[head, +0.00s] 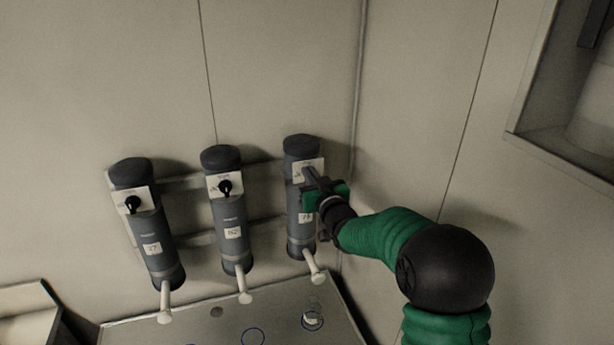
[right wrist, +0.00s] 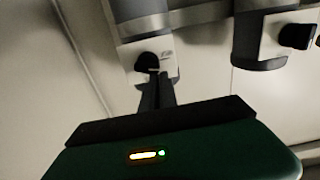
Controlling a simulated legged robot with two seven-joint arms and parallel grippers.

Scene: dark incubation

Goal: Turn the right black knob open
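Three grey cylinders hang on the wall, each with a white plate near its top. The right cylinder (head: 302,232) has its plate (head: 294,173) partly covered by my right gripper (head: 309,177). The right black knob is hidden behind the gripper in the head view. In the right wrist view the black knob (right wrist: 147,62) shows on its white plate, right at the tips of my right gripper (right wrist: 158,77). The fingers are close together there; whether they hold the knob or only touch it is unclear. My left gripper is not in view.
The middle cylinder (head: 234,242) and left cylinder (head: 159,255) carry their own black knobs, (head: 225,187) and (head: 132,204). White handles stick out below the cylinders. A grey surface with blue rings (head: 235,322) lies beneath. A recessed opening is at upper right.

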